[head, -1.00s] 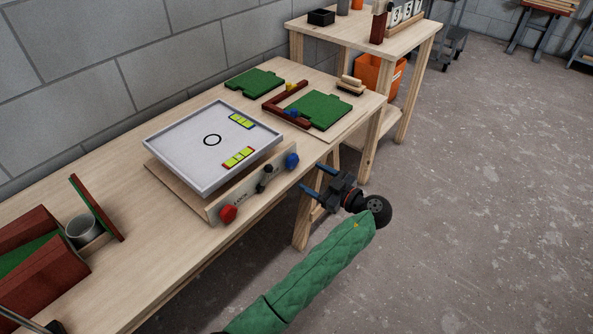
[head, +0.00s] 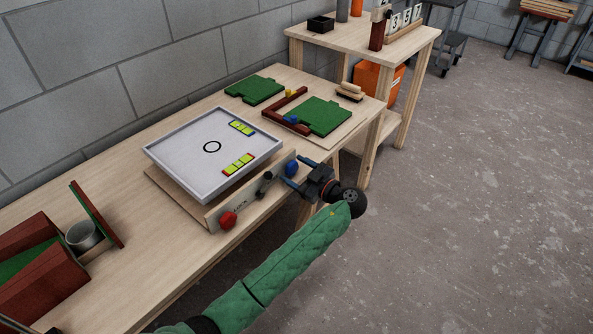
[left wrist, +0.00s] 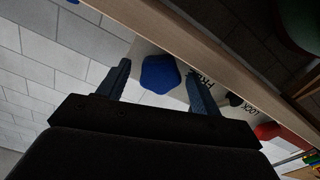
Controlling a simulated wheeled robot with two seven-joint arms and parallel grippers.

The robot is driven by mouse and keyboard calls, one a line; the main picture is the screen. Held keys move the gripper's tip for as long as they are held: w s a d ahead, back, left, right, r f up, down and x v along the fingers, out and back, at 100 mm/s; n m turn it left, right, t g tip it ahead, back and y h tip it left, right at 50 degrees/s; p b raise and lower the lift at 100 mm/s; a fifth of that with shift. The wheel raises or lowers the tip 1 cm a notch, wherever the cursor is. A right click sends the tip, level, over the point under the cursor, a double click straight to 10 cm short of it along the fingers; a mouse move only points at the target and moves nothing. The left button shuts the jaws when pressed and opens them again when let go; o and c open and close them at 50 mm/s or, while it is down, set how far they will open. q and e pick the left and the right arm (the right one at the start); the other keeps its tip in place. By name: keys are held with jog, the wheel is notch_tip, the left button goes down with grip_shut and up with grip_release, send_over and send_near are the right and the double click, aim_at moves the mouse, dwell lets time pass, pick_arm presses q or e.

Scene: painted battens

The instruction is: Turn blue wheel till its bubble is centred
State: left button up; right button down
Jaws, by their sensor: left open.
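The blue wheel (head: 291,168) sits at the right end of the front panel of a tilting white tray (head: 192,140). My left gripper (head: 292,174) is open in front of it. In the left wrist view the blue wheel (left wrist: 160,74) shows between the two spread fingers, just beyond their tips; I cannot tell whether they touch it. A red wheel (head: 228,220) is at the panel's left end, with a dark lock lever (head: 265,182) between them. Two yellow-green bubble vials lie on the tray, one blue-edged (head: 242,127), one red-edged (head: 238,164). The bubbles are too small to judge.
Green boards (head: 318,115) and a dark red L-shaped batten (head: 288,108) lie behind on the workbench (head: 150,262). A metal cup (head: 84,236) and red battens stand at the left. An orange bin (head: 374,84) is under the far table. The floor at right is clear.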

pick_arm(q)
jog(key=c, duration=1)
jog(key=shift+m, duration=0.3)
jog(key=m, duration=0.2)
jog(key=shift+m, duration=0.3)
jog(key=shift+m+p, duration=0.3)
jog(key=shift+m, duration=1.5)
jog(key=o, duration=1)
